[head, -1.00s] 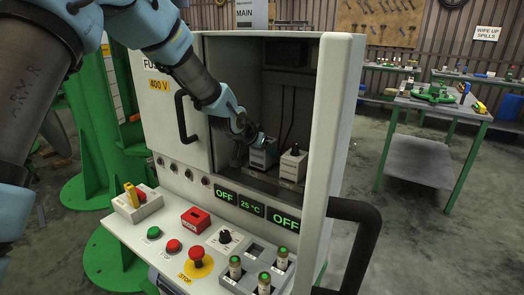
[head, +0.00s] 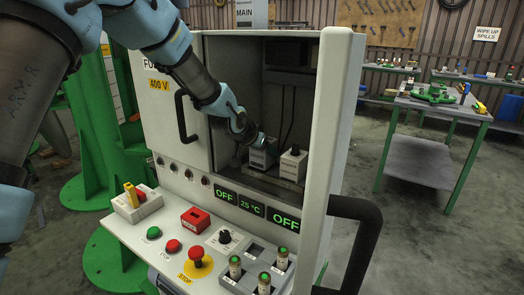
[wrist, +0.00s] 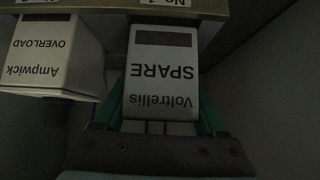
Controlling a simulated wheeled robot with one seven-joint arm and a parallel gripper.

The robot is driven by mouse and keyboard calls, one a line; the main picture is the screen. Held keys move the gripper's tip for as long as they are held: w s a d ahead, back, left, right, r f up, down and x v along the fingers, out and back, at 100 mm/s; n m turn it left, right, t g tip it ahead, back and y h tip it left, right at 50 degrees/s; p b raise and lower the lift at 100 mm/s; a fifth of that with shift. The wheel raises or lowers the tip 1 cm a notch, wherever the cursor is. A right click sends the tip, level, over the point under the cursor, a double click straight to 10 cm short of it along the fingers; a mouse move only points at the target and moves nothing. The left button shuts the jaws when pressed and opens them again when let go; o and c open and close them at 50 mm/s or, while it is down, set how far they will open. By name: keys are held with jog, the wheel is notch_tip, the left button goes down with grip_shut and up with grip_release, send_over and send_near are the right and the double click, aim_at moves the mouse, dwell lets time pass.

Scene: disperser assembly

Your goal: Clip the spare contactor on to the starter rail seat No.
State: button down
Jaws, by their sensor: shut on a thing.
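The spare contactor (wrist: 161,75) is a pale box marked "Voltrellis SPARE", upside down in the wrist view. My gripper (wrist: 160,122) is shut on it, with a teal finger on either side. In the head view the contactor (head: 260,158) is inside the open cabinet, below my gripper (head: 257,139). In the wrist view its far end is at the edge of the starter rail (wrist: 235,10), under a cut-off label that seems to read No. 1. I cannot tell whether it is seated.
The Ampwick overload block (wrist: 45,55) sits on the rail close beside the contactor; it also shows in the head view (head: 292,165). The cabinet's side wall (head: 340,110) stands to the right. A control panel (head: 180,262) with buttons lies below the opening.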

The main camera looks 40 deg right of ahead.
jog(key=shift+f+b, duration=0.75)
jog(key=shift+f, duration=0.15)
grip_release()
jog(key=b+v, duration=0.1)
jog(key=v, duration=1)
jog(key=shift+w, duration=0.2)
